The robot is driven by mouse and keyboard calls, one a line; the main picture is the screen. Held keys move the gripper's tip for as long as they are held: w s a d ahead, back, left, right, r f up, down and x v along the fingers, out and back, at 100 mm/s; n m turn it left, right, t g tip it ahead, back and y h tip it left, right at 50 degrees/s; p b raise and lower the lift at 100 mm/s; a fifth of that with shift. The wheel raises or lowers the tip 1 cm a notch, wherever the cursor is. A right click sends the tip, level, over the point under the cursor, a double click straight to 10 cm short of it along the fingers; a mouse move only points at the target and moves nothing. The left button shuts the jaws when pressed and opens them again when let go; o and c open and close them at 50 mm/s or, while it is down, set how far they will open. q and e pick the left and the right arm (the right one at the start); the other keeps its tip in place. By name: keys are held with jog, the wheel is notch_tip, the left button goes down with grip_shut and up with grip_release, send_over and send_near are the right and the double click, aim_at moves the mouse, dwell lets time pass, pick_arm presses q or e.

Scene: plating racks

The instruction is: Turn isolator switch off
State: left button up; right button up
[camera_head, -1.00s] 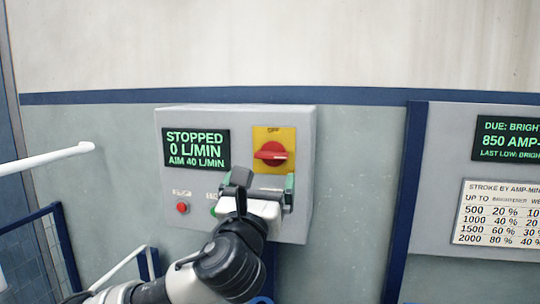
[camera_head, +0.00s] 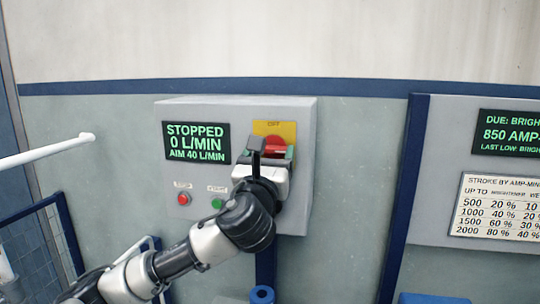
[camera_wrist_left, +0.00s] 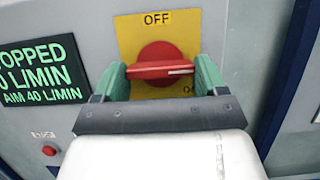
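The isolator switch is a red rotary knob (camera_head: 275,141) on a yellow plate (camera_head: 288,130) on the grey control box. In the left wrist view the knob (camera_wrist_left: 160,62) has its handle bar lying horizontal. "OFF" is printed at the top of the plate; a label at lower right is partly hidden. My left gripper (camera_head: 267,153) is in front of the knob, open, with green fingertips. In the left wrist view one fingertip stands at each end of the handle bar; I cannot tell whether they touch it. My right gripper is out of view.
The box display (camera_head: 196,143) reads "STOPPED 0 L/MIN AIM 40 L/MIN". A red button (camera_head: 184,199) and a green button (camera_head: 217,203) sit below it. A blue post (camera_head: 404,190) and another panel (camera_head: 450,200) stand to the right. A white rail (camera_head: 45,151) is at left.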

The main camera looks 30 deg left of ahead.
pick_arm(q)
jog(key=shift+c, duration=1.1)
